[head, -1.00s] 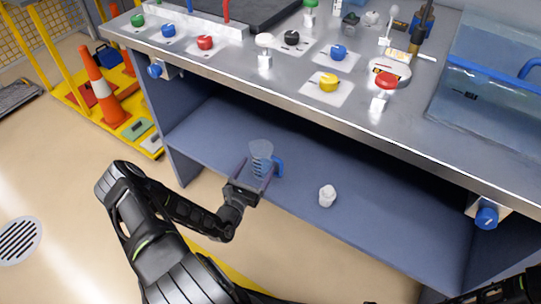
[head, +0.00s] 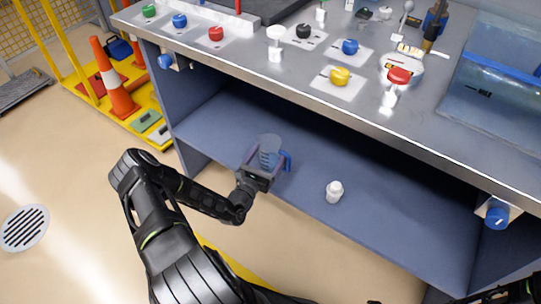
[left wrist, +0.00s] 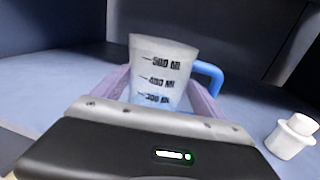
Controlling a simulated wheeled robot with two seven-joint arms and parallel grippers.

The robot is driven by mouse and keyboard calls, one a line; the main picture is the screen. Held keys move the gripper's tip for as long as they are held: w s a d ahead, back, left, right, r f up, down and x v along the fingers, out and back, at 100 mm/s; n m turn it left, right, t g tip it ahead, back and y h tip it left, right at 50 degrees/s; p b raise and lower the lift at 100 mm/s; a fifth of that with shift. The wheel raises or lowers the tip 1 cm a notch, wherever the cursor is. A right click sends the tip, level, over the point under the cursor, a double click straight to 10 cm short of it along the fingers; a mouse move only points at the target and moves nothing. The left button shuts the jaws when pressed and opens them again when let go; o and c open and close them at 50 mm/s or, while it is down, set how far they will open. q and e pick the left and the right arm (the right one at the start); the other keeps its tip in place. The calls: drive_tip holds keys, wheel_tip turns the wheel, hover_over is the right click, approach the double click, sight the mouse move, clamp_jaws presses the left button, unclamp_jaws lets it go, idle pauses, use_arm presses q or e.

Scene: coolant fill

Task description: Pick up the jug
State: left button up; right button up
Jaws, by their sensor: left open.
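The jug (head: 269,145) is a clear measuring jug with a blue handle, upright on the blue shelf under the bench. It also shows in the left wrist view (left wrist: 163,62), with black volume marks and the handle on its right. My left gripper (head: 263,163) is open, with its two fingers on either side of the jug's body. The left wrist view shows a finger at each side of the jug; whether they touch it I cannot tell. The lower part of the jug is hidden behind the gripper. My right gripper is not clearly in view; only dark arm parts show at the lower right.
A small white bottle (head: 334,191) stands on the shelf (head: 390,215) to the right of the jug. The metal bench top (head: 300,88) overhangs the shelf and carries several coloured knobs. An orange cone (head: 115,80) stands on a yellow rack at the left.

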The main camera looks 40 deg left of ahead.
sight(273, 137)
use_arm(q)
drive_tip(key=w, duration=0.2)
drive_tip(key=w+a+b, duration=0.1)
drive_tip(key=w, duration=0.1)
drive_tip(key=shift+w, duration=0.2)
idle(0.3)
drive_tip(key=c, duration=1.4)
wheel_tip(273, 137, up, 10)
drive_tip(key=p, duration=0.3)
drive_tip(key=shift+s, duration=0.1)
